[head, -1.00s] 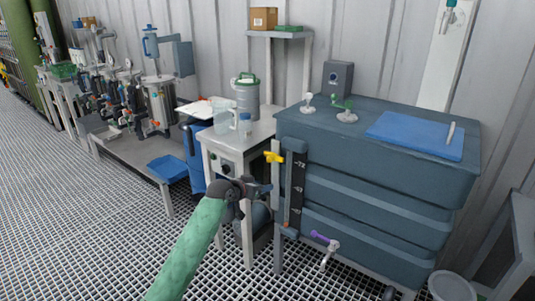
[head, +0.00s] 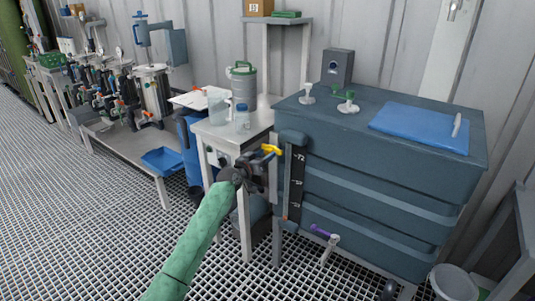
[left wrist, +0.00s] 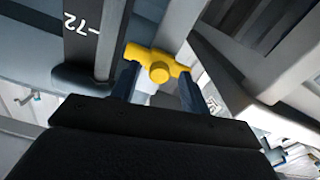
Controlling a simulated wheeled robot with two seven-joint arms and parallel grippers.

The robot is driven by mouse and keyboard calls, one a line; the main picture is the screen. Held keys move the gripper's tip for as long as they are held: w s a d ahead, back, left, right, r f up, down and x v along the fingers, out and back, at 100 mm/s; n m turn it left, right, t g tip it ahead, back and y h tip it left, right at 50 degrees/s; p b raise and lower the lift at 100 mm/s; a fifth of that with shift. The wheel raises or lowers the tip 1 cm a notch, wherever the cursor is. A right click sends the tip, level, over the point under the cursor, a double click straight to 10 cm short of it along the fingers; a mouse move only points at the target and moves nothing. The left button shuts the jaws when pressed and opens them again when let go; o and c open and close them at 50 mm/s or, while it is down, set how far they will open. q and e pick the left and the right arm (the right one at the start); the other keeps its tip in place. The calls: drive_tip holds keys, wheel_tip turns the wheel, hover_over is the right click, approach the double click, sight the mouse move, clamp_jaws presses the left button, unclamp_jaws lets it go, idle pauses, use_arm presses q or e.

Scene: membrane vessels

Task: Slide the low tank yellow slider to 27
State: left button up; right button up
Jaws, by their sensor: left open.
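The yellow slider (head: 271,149) sits near the top of the dark upright scale (head: 295,185) on the left front corner of the blue-grey low tank (head: 370,190), close to the 72 mark. My left gripper (head: 262,163) is at the slider, just below and left of it in the head view. In the left wrist view the slider (left wrist: 158,64) lies between the tips of my left gripper's open fingers (left wrist: 158,85). Whether a finger touches it I cannot tell. Lower scale marks are small in the head view. My right gripper is not in view.
A white bench (head: 228,130) with a grey-green canister (head: 243,83) stands close left of the scale. A purple-handled tap (head: 322,232) sticks out low on the tank front. A blue sheet (head: 420,127) lies on the lid.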

use_arm(q)
drive_tip(key=shift+x, duration=1.2)
clamp_jaws()
drive_tip(key=shift+f, duration=0.2)
